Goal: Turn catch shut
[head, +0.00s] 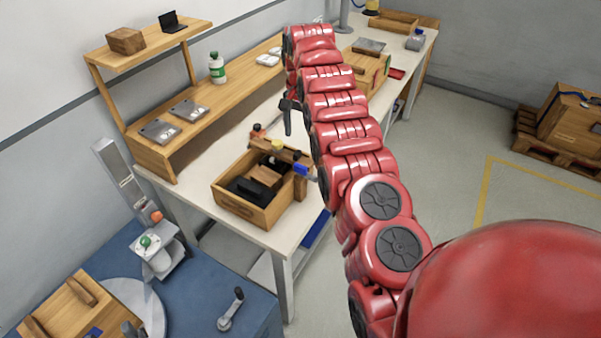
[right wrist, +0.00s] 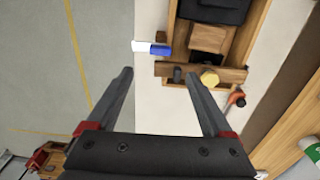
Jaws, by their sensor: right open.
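An open wooden box (head: 242,208) sits on the near end of the white workbench, with dark and brown blocks inside. A wooden bar (right wrist: 206,74) crosses its end, with a yellow round knob (right wrist: 210,78) and a dark knob beside it. A red-orange piece with a dark arm (right wrist: 236,97) lies beside the bar, and a blue and white piece (right wrist: 152,48) shows at the other side. I cannot tell which part is the catch. My right gripper (right wrist: 158,74) is open and empty, apart from the bar. In the head view its dark fingers (head: 288,112) hang over the bench beyond the box. My left gripper is out of view.
A wooden shelf (head: 200,110) with a white bottle (head: 217,68) and grey plates stands along the bench's wall side. Another wooden box (head: 368,70) is farther along the bench. A blue table (head: 205,300) with a crank handle is at lower left.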

